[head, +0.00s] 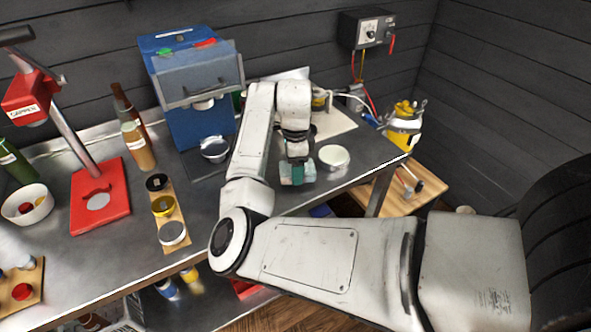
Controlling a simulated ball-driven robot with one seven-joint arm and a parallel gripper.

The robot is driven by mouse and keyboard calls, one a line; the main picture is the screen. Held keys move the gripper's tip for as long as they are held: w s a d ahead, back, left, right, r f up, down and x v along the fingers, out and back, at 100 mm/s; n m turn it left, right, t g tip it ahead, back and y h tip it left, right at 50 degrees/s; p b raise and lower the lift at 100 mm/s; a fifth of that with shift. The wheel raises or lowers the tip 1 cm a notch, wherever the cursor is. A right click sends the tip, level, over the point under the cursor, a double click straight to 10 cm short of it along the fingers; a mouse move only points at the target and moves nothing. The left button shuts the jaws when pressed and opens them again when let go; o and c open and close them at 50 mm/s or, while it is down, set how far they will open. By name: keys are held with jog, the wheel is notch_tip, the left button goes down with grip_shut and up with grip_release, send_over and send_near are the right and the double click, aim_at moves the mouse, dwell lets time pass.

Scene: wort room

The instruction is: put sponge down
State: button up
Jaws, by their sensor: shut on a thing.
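My gripper (297,164) is over the metal bench, right of the middle of the picture, pointing down. It is shut on the sponge (290,180), a teal-green block that shows below the fingers. The sponge is at or just above the bench top near the front edge; I cannot tell whether it touches. The fingers and the wrist hide part of it. A pale round dish (334,157) stands just to the right of the gripper.
A blue machine (185,125) stands at the back, left of my arm. A red capper (100,200), bottles (138,146) and a wooden strip with round jars (173,233) are further left.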

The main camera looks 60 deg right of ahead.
jog(key=shift+f, duration=0.95)
jog(key=shift+f, duration=0.1)
jog(key=o, duration=0.9)
jog(key=shift+o, duration=0.2)
notch_tip(320, 180, up, 12)
jog(key=b, duration=0.1)
